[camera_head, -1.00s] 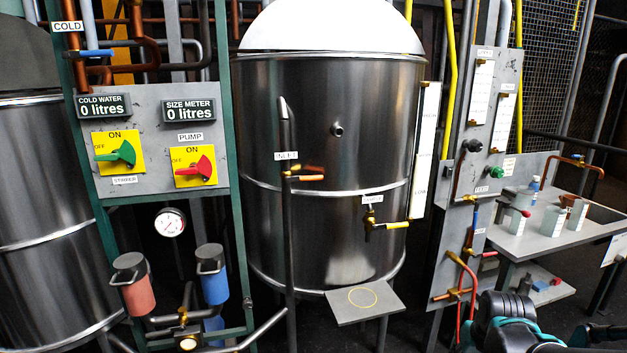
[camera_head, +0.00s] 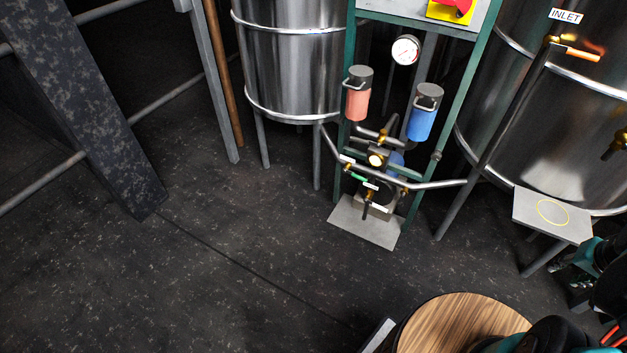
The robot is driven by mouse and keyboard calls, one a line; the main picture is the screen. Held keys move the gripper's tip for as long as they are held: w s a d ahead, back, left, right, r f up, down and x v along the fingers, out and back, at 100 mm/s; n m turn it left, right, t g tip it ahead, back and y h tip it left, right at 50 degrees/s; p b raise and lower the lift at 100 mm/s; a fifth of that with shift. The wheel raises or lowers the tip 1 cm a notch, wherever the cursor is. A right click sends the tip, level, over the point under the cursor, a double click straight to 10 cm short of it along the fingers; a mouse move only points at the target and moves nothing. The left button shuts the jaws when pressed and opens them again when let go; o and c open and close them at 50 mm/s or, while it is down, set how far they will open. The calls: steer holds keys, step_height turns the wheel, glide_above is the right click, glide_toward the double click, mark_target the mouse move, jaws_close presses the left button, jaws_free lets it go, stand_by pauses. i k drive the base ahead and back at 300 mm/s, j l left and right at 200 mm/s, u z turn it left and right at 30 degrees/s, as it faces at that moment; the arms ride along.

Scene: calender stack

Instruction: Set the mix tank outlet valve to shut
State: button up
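Low on the green frame, pipes from the left steel tank (camera_head: 290,70) and the right steel tank (camera_head: 500,110) meet at a pump assembly. Black and teal parts of my arm show at the right edge and bottom right. What looks like my gripper (camera_head: 568,267) is dark and partly cut off, below the small grey shelf, apart from the pump valves. Its fingers are unclear.
A round wooden top (camera_head: 462,325) is at the bottom. A grey shelf (camera_head: 535,207) with a yellow ring juts from the right tank. Red (camera_head: 357,95) and blue (camera_head: 425,112) canisters hang above the pump. A dark slanted beam (camera_head: 90,110) stands left. Floor in front is clear.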

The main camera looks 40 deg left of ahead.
mark_target(345, 170)
steer(key=i+j+u, duration=0.15)
steer(key=j+u, duration=0.2)
steer(key=i+j+u, duration=0.15)
steer(key=j+u, duration=0.15)
steer(key=j, duration=0.15)
steer(key=i+j+u, duration=0.35)
steer(key=i+j, duration=0.15)
steer(key=j, duration=0.2)
steer(key=k+l, duration=0.3)
steer(key=l, duration=0.2)
steer(key=k+l, duration=0.3)
steer(key=l, duration=0.2)
steer(key=k+l+u, duration=0.1)
steer(key=k+l, duration=0.2)
steer(key=l, duration=0.15)
steer(key=k+l, duration=0.3)
steer(key=l, duration=0.2)
